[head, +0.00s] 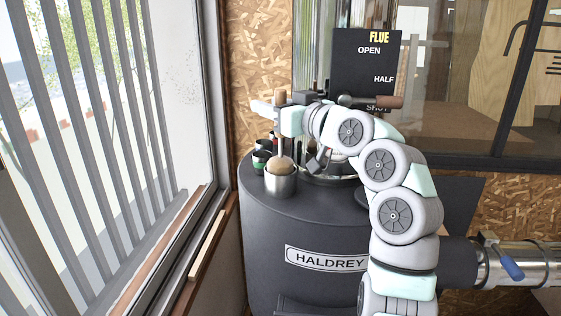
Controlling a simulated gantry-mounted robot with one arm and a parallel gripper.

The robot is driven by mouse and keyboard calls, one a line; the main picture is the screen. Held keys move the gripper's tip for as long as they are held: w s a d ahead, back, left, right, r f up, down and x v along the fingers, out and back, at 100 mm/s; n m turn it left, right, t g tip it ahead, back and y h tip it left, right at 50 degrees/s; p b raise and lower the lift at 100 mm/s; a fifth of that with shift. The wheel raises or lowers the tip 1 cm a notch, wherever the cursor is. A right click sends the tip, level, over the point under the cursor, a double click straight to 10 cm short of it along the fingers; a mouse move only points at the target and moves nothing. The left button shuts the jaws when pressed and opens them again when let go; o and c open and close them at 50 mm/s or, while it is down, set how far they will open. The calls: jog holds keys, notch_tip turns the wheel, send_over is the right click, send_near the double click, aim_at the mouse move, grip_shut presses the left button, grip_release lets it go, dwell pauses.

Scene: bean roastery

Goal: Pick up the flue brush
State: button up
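The flue brush (281,97) stands upright, with its wooden handle end on top, a thin shaft below and a rounded tan head at the bottom. The head sits in the mouth of a metal cup (281,186) on top of the dark drum. My gripper (267,109) is at the upper part of the brush, just below the wooden end, with its fingers reaching left past the handle. The fingers and handle overlap in the head view, so I cannot tell whether they are closed on it.
The dark drum (265,230) bears a HALDREY label. Small dark containers (261,160) stand left of the cup. A black flue sign (366,62) and a lever with a brown grip (386,102) are behind my arm. A slatted window is at left, and a metal pipe (525,264) at lower right.

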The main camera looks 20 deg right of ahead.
grip_shut()
dwell(0.3)
dwell(0.3)
notch_tip(320, 180, up, 20)
jog(key=p, duration=0.5)
dwell(0.3)
